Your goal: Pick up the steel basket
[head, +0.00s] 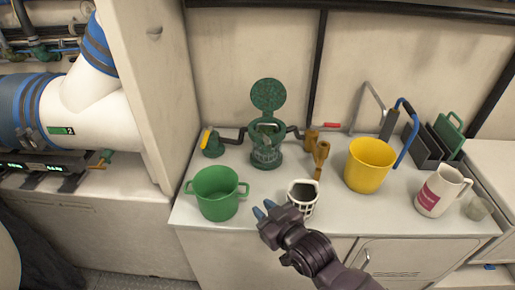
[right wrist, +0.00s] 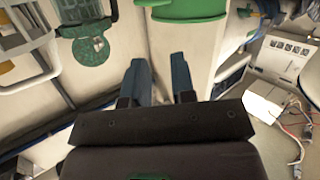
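The steel basket (head: 302,199) looks like a small pale lattice cup with a dark inside. It stands upright near the front edge of the counter in the head view. A pale lattice shape (right wrist: 22,40) at the upper left of the right wrist view looks like the same basket. My right gripper (head: 264,208) is just left of the basket, by the counter's front edge, apart from it. In the right wrist view its two fingers (right wrist: 160,78) are apart with nothing between them. My left gripper is not in view.
A green pot (head: 217,193) stands left of my right gripper. A green strainer with a raised lid (head: 268,95) is behind, with valves beside it. A yellow bucket (head: 368,166), a white mug (head: 440,191) and a dark rack (head: 430,148) fill the right of the counter (head: 345,215).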

